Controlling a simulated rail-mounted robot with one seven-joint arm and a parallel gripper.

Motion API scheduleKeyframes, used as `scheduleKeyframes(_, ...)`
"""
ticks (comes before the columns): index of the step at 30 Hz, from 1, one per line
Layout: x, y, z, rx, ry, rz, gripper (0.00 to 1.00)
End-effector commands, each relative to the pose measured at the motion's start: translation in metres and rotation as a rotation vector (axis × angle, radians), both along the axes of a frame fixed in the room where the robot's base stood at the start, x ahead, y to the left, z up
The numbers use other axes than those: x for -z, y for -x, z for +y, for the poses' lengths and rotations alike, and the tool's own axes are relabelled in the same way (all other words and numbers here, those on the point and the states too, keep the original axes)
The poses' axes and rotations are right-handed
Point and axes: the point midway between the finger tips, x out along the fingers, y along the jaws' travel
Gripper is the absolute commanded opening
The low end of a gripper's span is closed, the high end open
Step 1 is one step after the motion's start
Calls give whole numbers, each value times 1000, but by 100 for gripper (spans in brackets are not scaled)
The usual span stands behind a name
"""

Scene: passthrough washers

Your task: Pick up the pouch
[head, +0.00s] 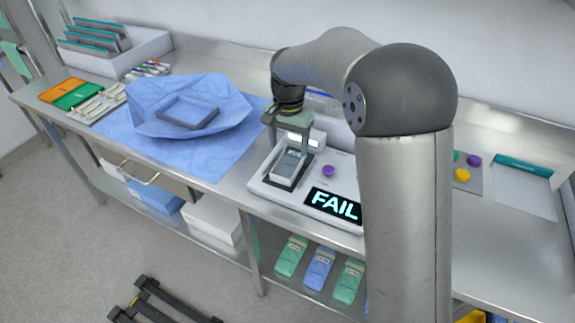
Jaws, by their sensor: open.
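My gripper (288,136) is open and points down over the white tester (331,178) on the steel bench. A small grey-and-white item (289,165) sits in the tester's dark recess, just below my fingers; I cannot tell whether they touch it. The tester's display (333,205) reads FAIL. Pouch-like packets lie on the lower shelf: a green one (291,257), a blue one (319,269) and another green one (348,281). Which thing is the pouch is not clear from this view. My arm hides the tester's right side and part of the shelf.
A grey tray (188,111) lies on crumpled blue wrap (150,126) to the left. Green and orange trays (62,91) and a white file bin (120,58) stand at the far left. A teal-edged clipboard (525,167) and coloured buttons (462,175) are at right.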

Motion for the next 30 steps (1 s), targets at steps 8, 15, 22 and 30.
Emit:
scheduleKeyframes(8, 26, 0, 0, 0, 0, 0, 67)
scheduleKeyframes(15, 57, -4, -1, 0, 2, 4, 67)
scheduleKeyframes(22, 76, -4, 0, -1, 0, 0, 67)
scheduleKeyframes(30, 77, -4, 0, -1, -1, -1, 45)
